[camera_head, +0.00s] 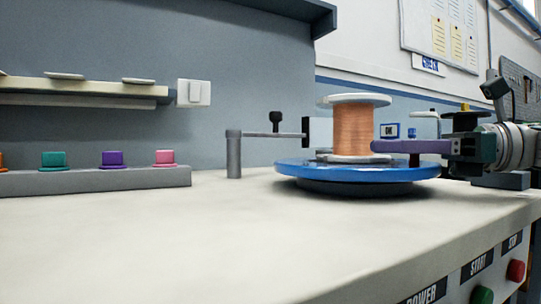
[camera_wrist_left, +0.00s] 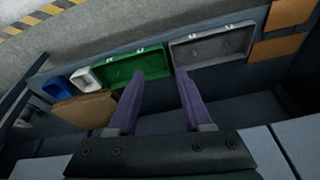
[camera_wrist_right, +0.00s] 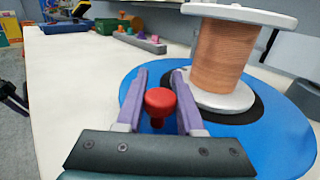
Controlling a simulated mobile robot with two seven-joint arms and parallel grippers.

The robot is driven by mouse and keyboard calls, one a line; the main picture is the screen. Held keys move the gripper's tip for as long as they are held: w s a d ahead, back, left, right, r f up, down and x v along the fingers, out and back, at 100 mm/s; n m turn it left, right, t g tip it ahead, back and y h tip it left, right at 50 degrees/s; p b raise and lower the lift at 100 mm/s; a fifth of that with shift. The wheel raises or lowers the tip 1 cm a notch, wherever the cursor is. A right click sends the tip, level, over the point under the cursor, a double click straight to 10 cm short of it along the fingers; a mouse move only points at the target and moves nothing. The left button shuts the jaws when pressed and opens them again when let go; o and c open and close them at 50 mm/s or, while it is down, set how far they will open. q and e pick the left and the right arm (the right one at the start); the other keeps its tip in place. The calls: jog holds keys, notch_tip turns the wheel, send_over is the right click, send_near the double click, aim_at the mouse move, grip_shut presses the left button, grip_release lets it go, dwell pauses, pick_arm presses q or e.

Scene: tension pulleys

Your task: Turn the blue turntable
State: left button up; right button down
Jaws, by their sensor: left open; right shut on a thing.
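The blue turntable (camera_head: 300,171) lies on the pale bench top, and it also fills the right of the right wrist view (camera_wrist_right: 290,150). A copper-coloured spool (camera_head: 352,130) with white flanges stands upright on it. A red knob (camera_wrist_right: 160,101) rises near the turntable's edge. My right gripper (camera_head: 376,146) reaches in from the right over the turntable. In the right wrist view my right gripper (camera_wrist_right: 160,80) has its purple fingers on both sides of the red knob, shut on it. My left gripper (camera_wrist_left: 160,80) is open and empty, away from the turntable.
A grey post with a side arm (camera_head: 234,155) stands left of the turntable. A grey rack (camera_head: 95,180) with coloured knobs sits further left. The front of the bench is clear. Green (camera_wrist_left: 150,66) and grey bins (camera_wrist_left: 212,46) show below my left gripper.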

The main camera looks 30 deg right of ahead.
dwell(0.3)
jog(key=c, duration=0.6)
grip_release()
jog(key=shift+o, duration=0.2)
jog(key=shift+d, duration=0.1)
jog(key=v, duration=0.9)
jog(key=shift+s+d, duration=0.2)
jog(key=shift+s, duration=0.05)
